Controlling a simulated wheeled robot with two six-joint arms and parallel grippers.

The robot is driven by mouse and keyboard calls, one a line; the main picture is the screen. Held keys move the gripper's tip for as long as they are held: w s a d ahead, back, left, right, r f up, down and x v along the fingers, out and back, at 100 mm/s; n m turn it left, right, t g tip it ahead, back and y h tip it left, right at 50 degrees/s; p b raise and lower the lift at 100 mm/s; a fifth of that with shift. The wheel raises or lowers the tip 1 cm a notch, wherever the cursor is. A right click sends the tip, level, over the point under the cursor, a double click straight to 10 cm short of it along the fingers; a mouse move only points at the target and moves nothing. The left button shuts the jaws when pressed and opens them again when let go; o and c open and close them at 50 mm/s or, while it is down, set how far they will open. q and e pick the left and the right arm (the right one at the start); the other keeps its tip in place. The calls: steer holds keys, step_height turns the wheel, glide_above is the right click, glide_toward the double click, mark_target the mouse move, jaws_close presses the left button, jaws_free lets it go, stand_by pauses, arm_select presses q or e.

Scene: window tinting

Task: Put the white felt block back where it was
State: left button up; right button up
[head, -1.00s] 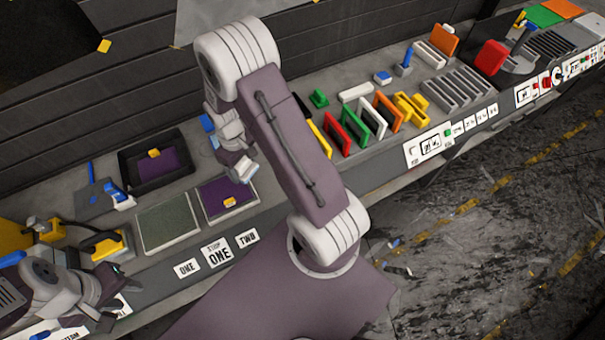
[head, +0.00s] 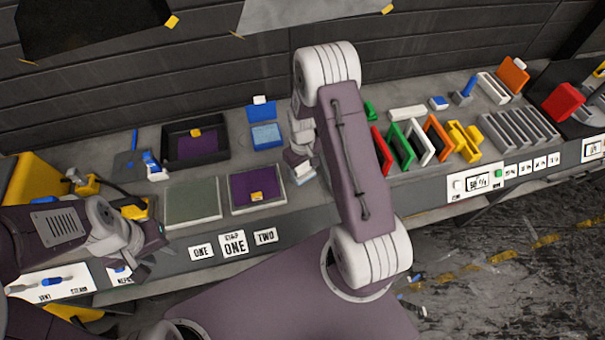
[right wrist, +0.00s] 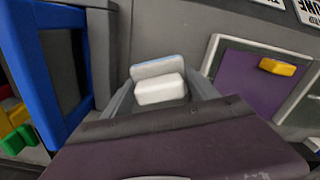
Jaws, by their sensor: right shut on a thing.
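My right gripper (head: 302,174) is shut on the white felt block (right wrist: 160,88), which shows between its two fingers in the right wrist view. In the head view the block (head: 304,173) is a small pale patch at the fingertips, right of the purple pad tray (head: 283,201). Whether it touches the bench I cannot tell. A pale piece with a bluish edge (right wrist: 158,66) shows just beyond the block in the wrist view; I cannot tell if it is part of it. My left gripper (head: 150,240) is low at the left, its jaw opening unclear.
A blue pad (head: 265,136) lies behind my right gripper, beside a black tray (head: 222,154). A grey-green panel (head: 192,200) lies left of the purple tray. Coloured upright frames (head: 418,142) stand right of my right arm; a blue frame (right wrist: 45,70) is close in the wrist view.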

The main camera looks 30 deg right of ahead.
mark_target(302, 175)
step_height(302, 175, down, 2)
steer(key=shift+a+f, duration=0.1)
steer(key=shift+f, duration=0.35)
steer(key=shift+f, duration=0.15)
steer(key=o, duration=1.3)
